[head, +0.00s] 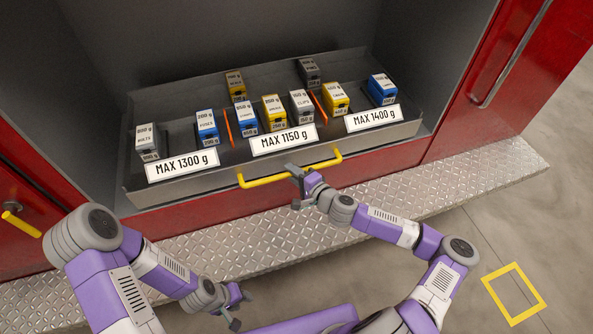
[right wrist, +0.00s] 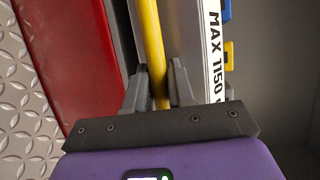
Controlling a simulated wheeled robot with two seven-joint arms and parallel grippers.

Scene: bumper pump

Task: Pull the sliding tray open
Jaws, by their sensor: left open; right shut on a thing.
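The sliding tray (head: 190,186) is a grey, shallow tray in an open compartment of a red vehicle body. A yellow bar handle (head: 262,179) runs along its front. My right gripper (head: 298,176) is at the middle of the handle. In the right wrist view, the yellow handle (right wrist: 150,45) passes between the two dark fingers of my right gripper (right wrist: 160,85), which is shut on it. My left gripper (head: 240,308) is open and empty, low in the head view, over the tread-plate step and away from the tray.
The tray holds several small boxes, such as a blue box (head: 206,126), behind three MAX weight labels (head: 283,139). Orange dividers (head: 228,127) split it. A tread-plate step (head: 430,190) lies below. Red doors (head: 525,75) flank the compartment. A yellow square (head: 514,292) marks the floor.

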